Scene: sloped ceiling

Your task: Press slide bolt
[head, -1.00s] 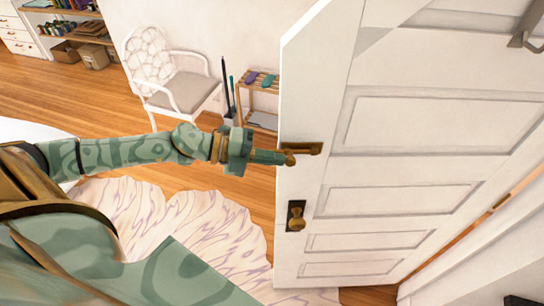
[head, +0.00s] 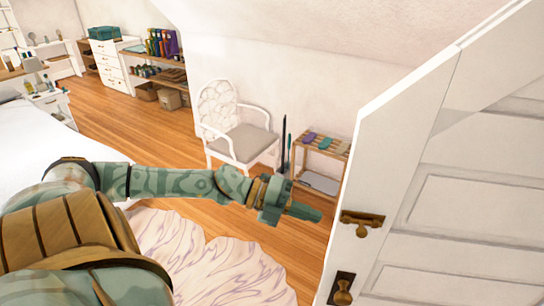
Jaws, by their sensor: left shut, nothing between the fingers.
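A brass slide bolt (head: 361,221) is mounted near the free edge of the white door (head: 422,190), which stands at the right of the head view. A brass door knob (head: 342,290) on a dark plate sits below it. My left gripper (head: 312,214) comes in from the left. It is shut and empty, its fingertips a little to the left of the door edge and apart from the bolt. My right gripper is not in view.
A white armchair (head: 240,140) and a low wooden rack (head: 326,146) stand by the wall behind the gripper. A pale patterned rug (head: 215,265) lies on the wooden floor below. A white bed (head: 40,150) is at the left.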

